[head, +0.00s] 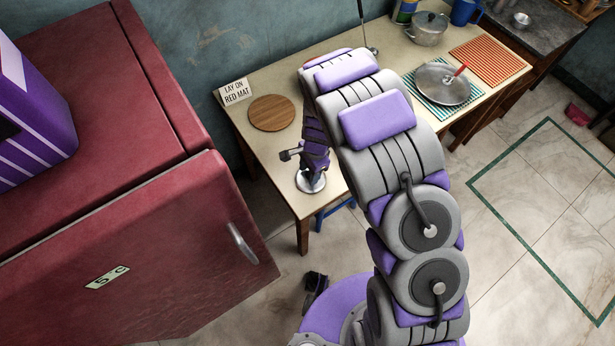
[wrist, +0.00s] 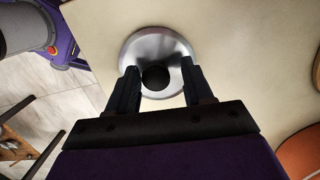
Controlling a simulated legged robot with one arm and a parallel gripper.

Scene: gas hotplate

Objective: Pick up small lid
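The small lid (wrist: 158,44) is a round silver metal disc with a black knob (wrist: 155,77). It lies near the front left corner of the cream table, and it also shows in the head view (head: 303,185). My gripper (wrist: 160,67) is right over the lid, pointing down at it. I cannot tell the exact height of the fingertips above the lid. In the head view my gripper (head: 311,175) covers part of the lid.
A round wooden board (head: 271,113) and a "LAY ON RED MAT" sign (head: 235,92) are at the table's left. A larger red-handled lid (head: 436,86) lies on a green striped mat; a red striped mat (head: 488,62) and pot (head: 428,30) are beyond. A red fridge (head: 150,240) stands left.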

